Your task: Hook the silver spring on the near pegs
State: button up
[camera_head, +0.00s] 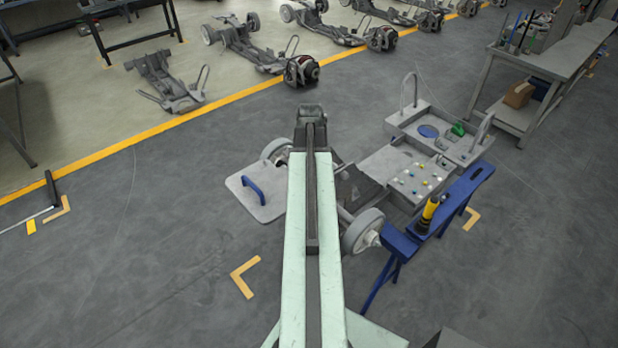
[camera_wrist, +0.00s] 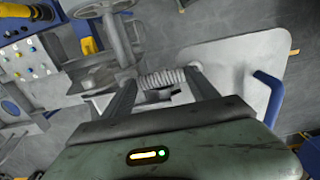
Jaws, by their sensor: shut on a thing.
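The silver spring (camera_wrist: 165,76) is a pale ribbed coil lying crosswise between the two dark fingers of my gripper (camera_wrist: 161,80) in the wrist view. My gripper is shut on it, with a finger at each end. Grey metal of the chassis and a small dark opening show behind and below the spring. I cannot make out the near pegs in either view. In the head view my pale green arm covers the middle of the chassis, and the spring is hidden there.
A grey plate with a blue handle (camera_head: 253,190) lies left of my arm. A chassis wheel (camera_head: 362,231) is right of it. Beyond stand a panel with coloured knobs (camera_head: 421,178) and a blue trestle (camera_head: 448,207) bearing a yellow-black tool (camera_head: 428,214). Floor at left is open.

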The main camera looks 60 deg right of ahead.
jog(key=shift+f, duration=0.25)
jog(key=o, duration=1.5)
jog(key=shift+r, duration=0.1)
jog(key=shift+c, duration=0.2)
notch_tip(320, 180, up, 8)
jog(key=p, duration=0.8)
